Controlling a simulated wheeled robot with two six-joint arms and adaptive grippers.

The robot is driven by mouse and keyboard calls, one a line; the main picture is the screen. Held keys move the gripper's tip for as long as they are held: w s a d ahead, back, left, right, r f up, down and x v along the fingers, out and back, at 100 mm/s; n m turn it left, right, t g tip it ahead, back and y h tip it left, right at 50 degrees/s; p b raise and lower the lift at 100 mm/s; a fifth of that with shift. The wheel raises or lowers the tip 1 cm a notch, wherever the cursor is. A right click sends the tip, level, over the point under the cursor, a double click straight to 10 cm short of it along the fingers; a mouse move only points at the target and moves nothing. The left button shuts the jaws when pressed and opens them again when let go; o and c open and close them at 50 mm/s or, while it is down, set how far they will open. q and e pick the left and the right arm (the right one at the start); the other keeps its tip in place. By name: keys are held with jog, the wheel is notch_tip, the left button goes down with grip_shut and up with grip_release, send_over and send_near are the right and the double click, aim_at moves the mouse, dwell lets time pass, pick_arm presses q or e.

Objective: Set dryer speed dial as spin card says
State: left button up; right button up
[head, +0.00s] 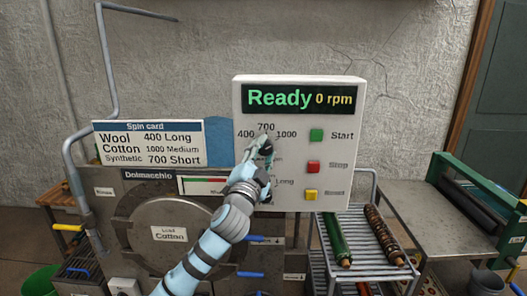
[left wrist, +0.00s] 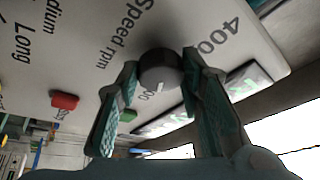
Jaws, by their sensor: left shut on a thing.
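The spin card (head: 150,143) reads Wool 400 Long, Cotton 1000 Medium, Synthetic 700 Short. The load label (head: 169,234) on the round dryer door reads Cotton. The white control panel (head: 347,145) shows "Ready 0 rpm" and speed marks 400, 700 and 1000. My left gripper (head: 260,152) is at the panel, shut on the round dark grey speed dial (left wrist: 158,69). In the left wrist view the dial sits between the fingers, and a small white mark on it appears to face the partly hidden 700. In the head view my gripper mostly covers the dial. My right gripper is out of view.
Green Start (head: 316,135), red Stop (head: 313,167) and yellow (head: 311,195) buttons are right of the dial. A lower dial area is partly hidden by my arm. A wire rack (head: 363,225) holds rolled rugs at right. A green-framed roller machine (head: 470,200) stands beyond it.

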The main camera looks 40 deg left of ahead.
pick_arm(q)
jog(key=o, duration=1.2)
jog(key=shift+c, duration=0.2)
jog(key=v, duration=1.2)
